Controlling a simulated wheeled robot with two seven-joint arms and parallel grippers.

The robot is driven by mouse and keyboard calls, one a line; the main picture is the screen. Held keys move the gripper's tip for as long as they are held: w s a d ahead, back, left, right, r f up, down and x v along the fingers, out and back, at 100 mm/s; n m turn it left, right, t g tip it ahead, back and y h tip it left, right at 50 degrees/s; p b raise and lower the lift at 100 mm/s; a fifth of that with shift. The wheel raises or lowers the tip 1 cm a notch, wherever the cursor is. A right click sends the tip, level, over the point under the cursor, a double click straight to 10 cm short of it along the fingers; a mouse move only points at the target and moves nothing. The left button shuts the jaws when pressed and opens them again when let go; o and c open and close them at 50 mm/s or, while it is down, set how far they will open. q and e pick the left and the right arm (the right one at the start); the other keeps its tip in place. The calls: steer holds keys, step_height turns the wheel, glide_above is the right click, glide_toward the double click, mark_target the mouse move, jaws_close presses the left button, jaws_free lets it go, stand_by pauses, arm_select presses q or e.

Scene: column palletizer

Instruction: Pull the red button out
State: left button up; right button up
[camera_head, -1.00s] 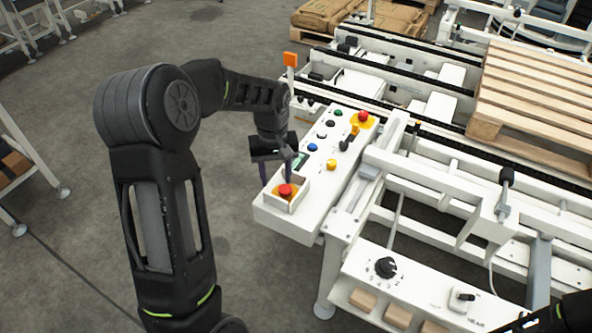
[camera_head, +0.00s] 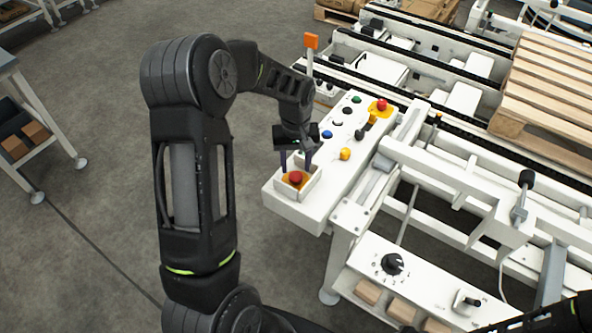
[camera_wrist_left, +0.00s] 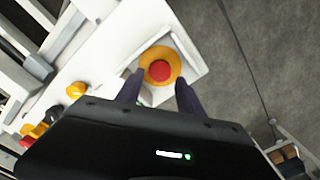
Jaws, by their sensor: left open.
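A red button (camera_head: 295,177) on a yellow base sits in a white, low-walled box (camera_head: 312,186) at the near left end of the white control panel (camera_head: 297,213). In the left wrist view the red button (camera_wrist_left: 160,71) lies just beyond the fingertips, centred between them. My left gripper (camera_head: 295,168) is open, right above and behind the button. In the left wrist view its two dark fingers (camera_wrist_left: 160,84) stand apart on either side, with nothing between them. I cannot tell if they touch the base. My right gripper is not clearly shown; only a dark part shows at the lower right corner.
A second red button (camera_head: 381,104) on yellow sits at the panel's far end. Between them are a yellow button (camera_head: 345,154), a blue button (camera_head: 327,134) and other controls. An orange-topped post (camera_head: 311,41) stands behind. A wooden pallet (camera_head: 556,90) lies at right.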

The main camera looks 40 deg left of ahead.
mark_target(296, 176)
arm_select(q)
steer(key=shift+f, duration=1.85)
steer(key=shift+c, duration=0.2)
jaws_close()
